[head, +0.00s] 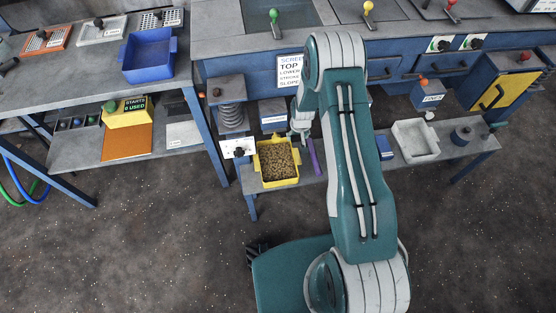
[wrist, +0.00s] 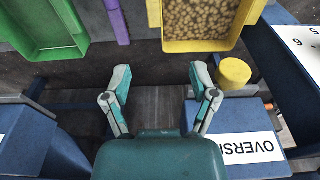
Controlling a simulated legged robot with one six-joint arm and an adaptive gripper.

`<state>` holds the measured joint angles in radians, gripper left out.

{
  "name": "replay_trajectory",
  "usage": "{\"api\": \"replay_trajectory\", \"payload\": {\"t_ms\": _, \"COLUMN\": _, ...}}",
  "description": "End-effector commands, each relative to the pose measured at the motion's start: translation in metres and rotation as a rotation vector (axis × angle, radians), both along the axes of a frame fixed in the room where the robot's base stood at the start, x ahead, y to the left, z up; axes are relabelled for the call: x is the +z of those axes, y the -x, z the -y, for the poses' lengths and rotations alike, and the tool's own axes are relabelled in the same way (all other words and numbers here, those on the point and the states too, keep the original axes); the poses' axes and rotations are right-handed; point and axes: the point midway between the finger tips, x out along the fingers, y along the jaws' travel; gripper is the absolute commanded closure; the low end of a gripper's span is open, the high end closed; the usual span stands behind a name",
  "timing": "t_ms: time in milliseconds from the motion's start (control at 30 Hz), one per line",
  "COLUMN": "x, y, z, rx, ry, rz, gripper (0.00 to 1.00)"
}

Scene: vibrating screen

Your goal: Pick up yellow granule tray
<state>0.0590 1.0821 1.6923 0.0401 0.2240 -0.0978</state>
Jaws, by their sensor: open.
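The yellow granule tray (head: 279,184) sits on the low grey shelf, filled with brown granules. It also shows at the top of the wrist view (wrist: 196,46), partly cut off by the frame edge. My gripper (wrist: 160,76) is open and empty, with its two fingers apart below the tray in that view and a visible gap to it. In the head view my gripper (head: 301,130) is just behind and right of the tray, partly hidden by my arm.
A purple bar (head: 315,157) lies right of the tray. A yellow cylinder (wrist: 235,73) and a blue box with an "OVERSI..." label (wrist: 246,147) are near my right finger. A green tray (wrist: 50,35) is at upper left. A white tray (head: 415,140) stands farther right.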

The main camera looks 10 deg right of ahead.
Motion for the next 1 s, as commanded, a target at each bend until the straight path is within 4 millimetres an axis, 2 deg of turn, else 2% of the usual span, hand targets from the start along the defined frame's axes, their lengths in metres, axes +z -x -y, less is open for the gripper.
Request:
{"api": "replay_trajectory", "payload": {"t_ms": 33, "x": -0.02, "y": 0.005, "z": 0.001, "rx": -0.001, "ry": 0.0, "rz": -0.012, "gripper": 0.24}}
{"api": "replay_trajectory", "payload": {"t_ms": 133, "x": -0.042, "y": 0.01, "z": 0.001, "rx": -0.001, "ry": 0.0, "rz": -0.02, "gripper": 0.24}}
{"api": "replay_trajectory", "payload": {"t_ms": 333, "x": -0.062, "y": 0.012, "z": 0.002, "rx": -0.001, "ry": 0.0, "rz": -0.024, "gripper": 0.24}}
{"api": "replay_trajectory", "payload": {"t_ms": 600, "x": -0.1, "y": 0.007, "z": 0.002, "rx": 0.0, "ry": 0.0, "rz": -0.024, "gripper": 0.24}}
{"api": "replay_trajectory", "payload": {"t_ms": 833, "x": -0.116, "y": 0.005, "z": 0.003, "rx": -0.001, "ry": 0.0, "rz": -0.022, "gripper": 0.24}}
{"api": "replay_trajectory", "payload": {"t_ms": 1000, "x": -0.141, "y": 0.002, "z": 0.006, "rx": -0.001, "ry": 0.0, "rz": -0.023, "gripper": 0.24}}
